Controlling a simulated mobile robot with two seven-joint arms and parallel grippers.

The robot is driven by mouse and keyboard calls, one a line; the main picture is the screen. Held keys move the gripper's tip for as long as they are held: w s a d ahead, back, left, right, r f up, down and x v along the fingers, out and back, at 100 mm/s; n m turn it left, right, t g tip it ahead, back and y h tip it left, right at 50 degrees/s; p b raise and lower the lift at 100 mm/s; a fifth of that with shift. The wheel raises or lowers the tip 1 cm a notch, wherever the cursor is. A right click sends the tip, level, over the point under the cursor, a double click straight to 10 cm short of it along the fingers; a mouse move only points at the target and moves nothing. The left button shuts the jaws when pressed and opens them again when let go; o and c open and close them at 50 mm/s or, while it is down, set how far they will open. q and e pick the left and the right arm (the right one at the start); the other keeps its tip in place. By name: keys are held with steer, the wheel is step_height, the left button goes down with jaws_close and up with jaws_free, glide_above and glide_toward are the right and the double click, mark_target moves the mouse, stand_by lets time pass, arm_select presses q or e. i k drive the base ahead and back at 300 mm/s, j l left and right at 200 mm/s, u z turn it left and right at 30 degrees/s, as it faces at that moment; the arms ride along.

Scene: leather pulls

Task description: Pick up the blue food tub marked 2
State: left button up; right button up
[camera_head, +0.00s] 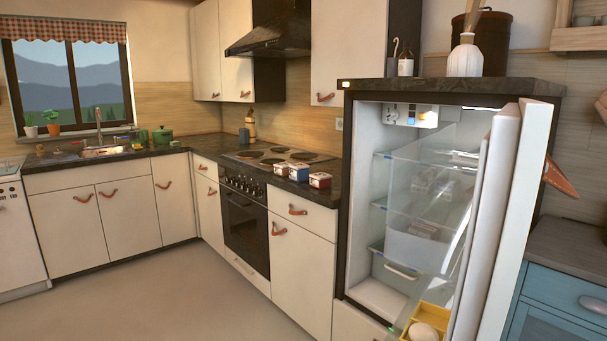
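A small blue tub (299,173) with a pale lid sits on the dark countertop (266,174) to the right of the stove. Neither of my grippers is in view.
The fridge (368,200) stands open on the right, its door (505,220) swung out toward me. A yellow tray (411,333) with a round pale item sits low by the door. The floor (170,290) before the cabinets is clear.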

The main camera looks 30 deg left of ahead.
mark_target(298, 173)
steer(key=j+z, duration=0.25)
steer(key=j, duration=0.7)
steer(key=i+j, duration=0.15)
steer(key=j, duration=0.25)
steer(key=i+j+z, duration=0.15)
steer(key=j, duration=0.25)
steer(key=i+j+u, duration=0.15)
steer(key=i+j, duration=0.55)
